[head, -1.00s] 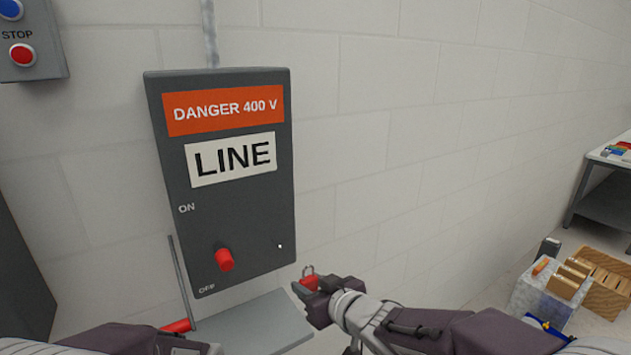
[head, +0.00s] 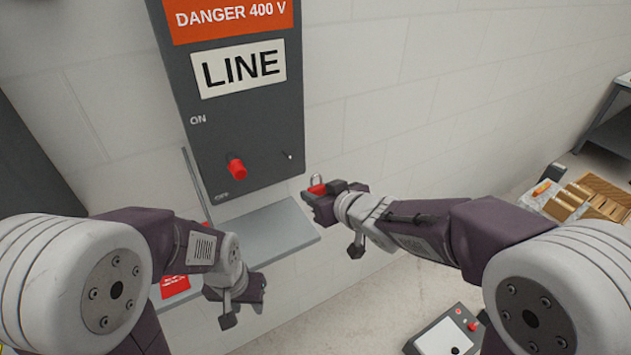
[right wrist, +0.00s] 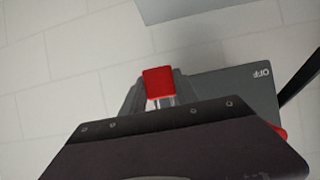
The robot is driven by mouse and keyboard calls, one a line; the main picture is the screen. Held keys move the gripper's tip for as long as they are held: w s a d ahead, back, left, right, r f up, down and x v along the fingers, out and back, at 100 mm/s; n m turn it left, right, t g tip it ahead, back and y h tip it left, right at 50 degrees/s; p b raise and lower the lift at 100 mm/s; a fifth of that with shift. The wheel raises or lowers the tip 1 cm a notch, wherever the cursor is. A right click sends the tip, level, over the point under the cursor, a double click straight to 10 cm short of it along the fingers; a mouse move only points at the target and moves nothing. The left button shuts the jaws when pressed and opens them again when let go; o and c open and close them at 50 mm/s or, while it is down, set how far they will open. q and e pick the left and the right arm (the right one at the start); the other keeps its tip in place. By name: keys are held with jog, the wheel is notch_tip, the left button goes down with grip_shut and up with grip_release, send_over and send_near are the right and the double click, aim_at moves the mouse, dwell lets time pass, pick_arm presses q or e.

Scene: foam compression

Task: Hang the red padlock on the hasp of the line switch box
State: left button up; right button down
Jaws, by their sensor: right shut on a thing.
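The line switch box (head: 245,125) is a dark grey wall panel with an orange danger sign and a LINE label. A red knob (head: 237,169) sits low on its face, near the OFF mark. A small pale spot (head: 290,156) at its lower right may be the hasp; it is too small to tell. My right gripper (head: 318,201) is shut on the red padlock (head: 317,189), shackle up, just right of the box's lower right corner and apart from it. The padlock's red body also shows in the right wrist view (right wrist: 158,82). My left gripper (head: 250,287) is low, below the shelf; its jaws are unclear.
A grey shelf (head: 265,238) juts out below the box, with a thin upright rod (head: 195,185) at its left. A red tag (head: 175,286) shows beside my left arm. A control box (head: 448,332) is at the bottom right. Wooden boxes (head: 590,200) stand at far right.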

jog(key=shift+g+h, duration=0.3)
jog(key=shift+h, duration=0.1)
jog(key=s+r+p, duration=0.1)
jog(key=p, duration=0.4)
jog(key=s+r+p, duration=0.2)
jog(key=p, duration=0.4)
jog(key=s+r+p, duration=0.2)
jog(key=p, duration=0.4)
jog(key=shift+s+a+r, duration=0.15)
jog(key=shift+a+r, duration=0.1)
jog(key=shift+a, duration=0.1)
jog(key=shift+s+a+r+p, duration=0.1)
jog(key=shift+s+a+p, duration=0.15)
jog(key=shift+p, duration=0.2)
jog(key=shift+w+a+f, duration=0.3)
jog(key=shift+w+a, duration=0.55)
jog(key=shift+w, duration=0.45)
jog(key=shift+w+a+f, duration=0.3)
jog(key=shift+w+a, duration=0.55)
jog(key=shift+w, duration=0.4)
jog(key=shift+w+a+f, duration=0.3)
jog(key=shift+w+a, duration=0.55)
jog(key=shift+w, duration=0.45)
jog(key=c, duration=0.9)
grip_release()
jog(key=shift+o, duration=0.2)
